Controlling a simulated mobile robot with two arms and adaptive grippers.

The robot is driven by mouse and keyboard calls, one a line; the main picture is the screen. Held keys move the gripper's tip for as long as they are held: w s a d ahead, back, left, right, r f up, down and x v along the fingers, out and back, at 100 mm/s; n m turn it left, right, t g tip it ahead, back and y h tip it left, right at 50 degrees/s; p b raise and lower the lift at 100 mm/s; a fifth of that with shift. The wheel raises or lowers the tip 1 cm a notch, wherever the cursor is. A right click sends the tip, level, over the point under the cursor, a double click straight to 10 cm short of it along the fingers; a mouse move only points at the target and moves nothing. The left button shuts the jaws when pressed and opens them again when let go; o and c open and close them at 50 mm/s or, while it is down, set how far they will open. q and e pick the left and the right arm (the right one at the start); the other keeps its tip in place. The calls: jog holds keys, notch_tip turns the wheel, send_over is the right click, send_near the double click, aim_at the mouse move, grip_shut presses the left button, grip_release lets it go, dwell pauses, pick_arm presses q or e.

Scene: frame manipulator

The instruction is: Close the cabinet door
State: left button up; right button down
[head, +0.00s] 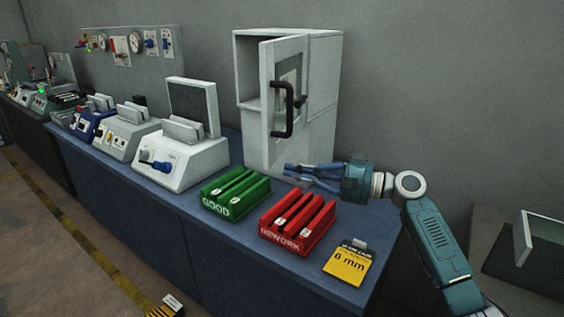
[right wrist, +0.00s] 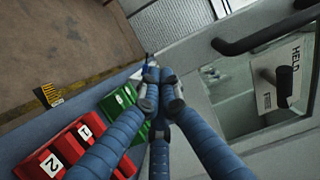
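The pale grey cabinet (head: 322,90) stands on the blue bench against the wall. Its door (head: 268,130) is swung open, with a gap on the left showing a shelf inside. The door has a window and a black bar handle (head: 283,112); the handle also shows at the top right of the right wrist view (right wrist: 262,36). My right gripper (head: 290,173) is in front of the door's lower part, below the handle. Its blue fingers come together at the tips in the right wrist view (right wrist: 152,78), with nothing visible between them. Contact with the door cannot be told. My left gripper is out of view.
A green GOOD tray (head: 222,208) and a red REWORK tray (head: 282,242) sit on the bench before the cabinet. A yellow 6 mm card (head: 347,264) lies right of them. A white device (head: 178,165) with a raised lid stands left of the door.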

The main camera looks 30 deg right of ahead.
jog(key=shift+p+x, duration=0.5)
jog(key=shift+x, duration=1.2)
